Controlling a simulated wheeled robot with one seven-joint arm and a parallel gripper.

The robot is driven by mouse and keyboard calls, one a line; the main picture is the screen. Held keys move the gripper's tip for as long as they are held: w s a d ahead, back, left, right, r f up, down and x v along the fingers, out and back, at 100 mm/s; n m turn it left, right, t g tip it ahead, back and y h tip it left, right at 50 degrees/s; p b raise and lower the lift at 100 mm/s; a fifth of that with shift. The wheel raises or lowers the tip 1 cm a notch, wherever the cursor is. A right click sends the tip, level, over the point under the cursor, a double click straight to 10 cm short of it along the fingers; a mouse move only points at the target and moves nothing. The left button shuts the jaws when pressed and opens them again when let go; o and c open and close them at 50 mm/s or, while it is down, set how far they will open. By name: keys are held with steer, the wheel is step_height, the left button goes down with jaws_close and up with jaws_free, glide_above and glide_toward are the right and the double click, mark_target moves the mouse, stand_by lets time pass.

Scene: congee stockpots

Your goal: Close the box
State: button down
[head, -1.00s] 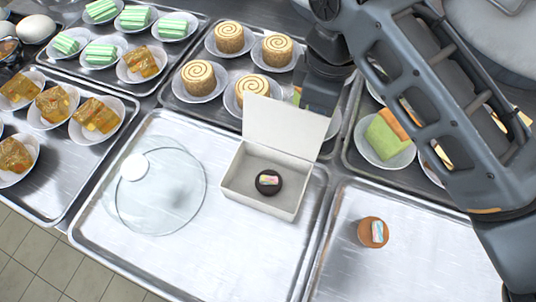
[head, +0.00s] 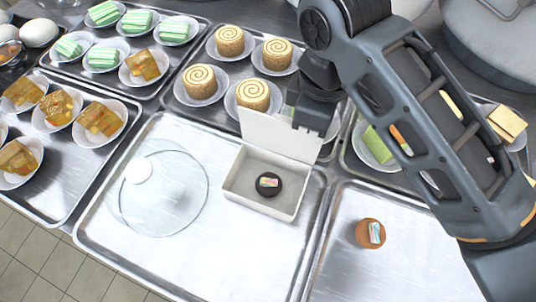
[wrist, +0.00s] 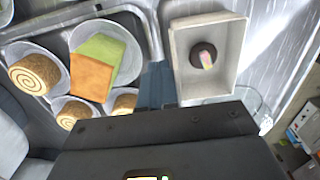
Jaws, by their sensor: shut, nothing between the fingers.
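The white box (head: 233,196) stands on a metal tray with a dark round cake (head: 268,184) inside. Its lid (head: 280,134) is raised along the far edge, so the box is open. My gripper (head: 311,128) is shut and empty, just behind the lid's right part, at about its top edge. Whether it touches the lid is unclear. In the wrist view, the shut fingers (wrist: 157,88) are beside the box (wrist: 184,88), with the cake (wrist: 204,56) visible inside. I cannot make out the lid clearly in that view.
A clear glass cover (head: 165,200) with a white knob lies left of the box on the same tray (head: 215,262). A small brown cake (head: 370,233) sits on the right tray. Plates of swirl rolls (head: 252,95) stand behind the box. The tray's front is clear.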

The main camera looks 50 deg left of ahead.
steer(key=shift+s+d+p, duration=0.35)
steer(key=shift+s+d, duration=0.1)
steer(key=shift+s, duration=0.25)
steer(key=shift+s+d+p, duration=0.3)
steer(key=shift+s+d, duration=0.1)
steer(key=shift+s, duration=0.25)
steer(key=shift+w, duration=0.1)
stand_by(0.6)
steer(key=shift+w+a, duration=0.55)
steer(key=shift+w, duration=0.3)
steer(key=shift+w+a, duration=0.5)
steer(key=shift+w, duration=0.3)
step_height(320, 180, up, 8)
steer(key=p, duration=0.2)
steer(key=shift+p, duration=0.35)
